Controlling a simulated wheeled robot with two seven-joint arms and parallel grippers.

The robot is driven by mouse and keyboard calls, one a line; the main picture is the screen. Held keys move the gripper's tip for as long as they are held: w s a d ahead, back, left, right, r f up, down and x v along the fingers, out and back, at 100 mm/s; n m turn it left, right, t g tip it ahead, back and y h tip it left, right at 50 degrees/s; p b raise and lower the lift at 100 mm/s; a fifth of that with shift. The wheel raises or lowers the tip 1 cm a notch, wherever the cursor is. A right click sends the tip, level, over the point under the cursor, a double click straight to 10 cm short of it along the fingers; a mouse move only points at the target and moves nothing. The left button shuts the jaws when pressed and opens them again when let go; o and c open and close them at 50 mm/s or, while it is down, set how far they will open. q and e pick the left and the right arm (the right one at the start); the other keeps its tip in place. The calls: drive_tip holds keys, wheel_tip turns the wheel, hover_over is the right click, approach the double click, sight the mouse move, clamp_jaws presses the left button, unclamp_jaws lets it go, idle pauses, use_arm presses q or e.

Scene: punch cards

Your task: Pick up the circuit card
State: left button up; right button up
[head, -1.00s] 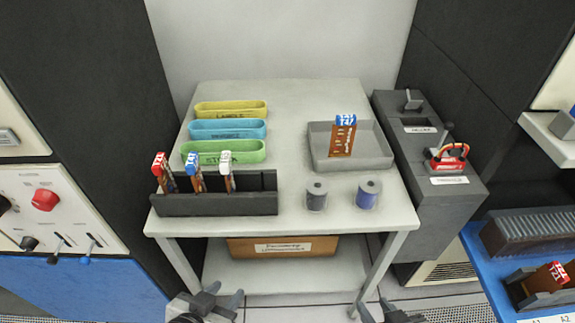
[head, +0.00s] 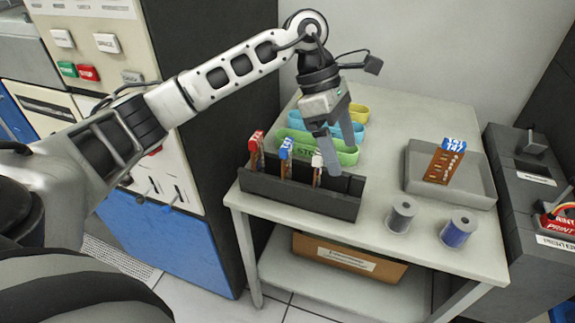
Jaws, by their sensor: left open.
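A dark rack (head: 300,193) on the table holds three upright circuit cards: one with a red top (head: 256,150), one with a blue top (head: 286,158) and one with a white top (head: 317,170). My left gripper (head: 342,162) is open and empty, pointing down over the right end of the rack. Its fingers appear just right of the white-topped card; whether they touch anything is unclear. My right gripper is not in view.
Green (head: 340,154), blue and yellow bins lie behind the rack, partly hidden by my left gripper. A cardboard box (head: 345,257) sits on the lower shelf.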

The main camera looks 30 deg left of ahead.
sight(286, 143)
use_arm(q)
drive_tip(key=w+a+r+y, duration=0.2)
drive_tip(key=a+r+y, duration=0.3)
drive_tip(key=a, duration=0.7)
drive_tip(key=shift+t+y, duration=0.3)
drive_tip(key=shift+t, duration=0.1)
drive_tip(key=f, duration=0.4)
drive_tip(key=f+b, duration=0.1)
drive_tip(key=f, duration=0.4)
drive_tip(key=shift+s+a+f, duration=0.1)
drive_tip(key=shift+s+f, duration=0.1)
drive_tip(key=shift+f, duration=2.75)
drive_tip(key=c, duration=1.1)
